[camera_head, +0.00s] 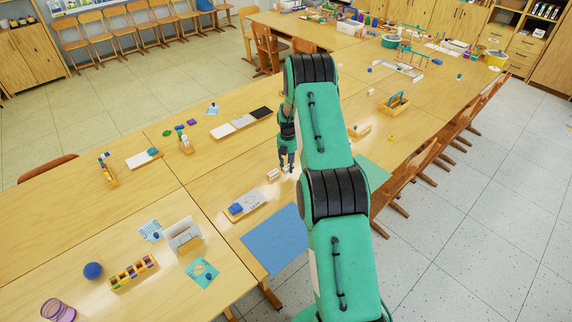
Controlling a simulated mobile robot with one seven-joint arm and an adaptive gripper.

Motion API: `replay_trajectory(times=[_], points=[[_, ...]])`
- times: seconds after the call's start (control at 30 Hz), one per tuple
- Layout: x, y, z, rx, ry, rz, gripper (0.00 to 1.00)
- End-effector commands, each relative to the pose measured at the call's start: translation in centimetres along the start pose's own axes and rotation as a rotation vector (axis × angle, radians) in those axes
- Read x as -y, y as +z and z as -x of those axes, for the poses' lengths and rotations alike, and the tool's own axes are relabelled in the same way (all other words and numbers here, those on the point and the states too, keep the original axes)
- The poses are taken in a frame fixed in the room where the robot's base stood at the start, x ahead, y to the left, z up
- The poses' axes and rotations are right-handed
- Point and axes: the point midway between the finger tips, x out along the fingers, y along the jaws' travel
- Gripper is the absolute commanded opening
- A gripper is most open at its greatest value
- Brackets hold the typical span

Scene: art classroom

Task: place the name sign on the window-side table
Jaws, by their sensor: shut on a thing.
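My gripper (287,167) points down over the middle of the long wooden tables, in front of my green arm. It is shut on a small pale piece, which seems to be the name sign (273,175) at its fingertips; its lettering is too small to read. I cannot tell whether the piece touches the table. No window is in view, so which table is the window-side one is not clear. One wooden table (60,232) spans the left front, and another (215,180) lies under my gripper.
A white card in a wooden stand (185,233), a blue ball (93,270) and a purple cup (57,310) stand at left front. Chairs (430,160) line the right side.

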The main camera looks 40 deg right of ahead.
Motion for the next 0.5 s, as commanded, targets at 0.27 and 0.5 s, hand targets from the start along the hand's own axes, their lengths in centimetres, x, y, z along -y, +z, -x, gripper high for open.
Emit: replay_trajectory(times=[0.27, 0.5], points=[[-3.2, 2.0, -0.4, 0.001, 0.001, 0.000, 0.10], [-4.9, 3.1, -0.5, 0.001, 0.001, 0.000, 0.10]])
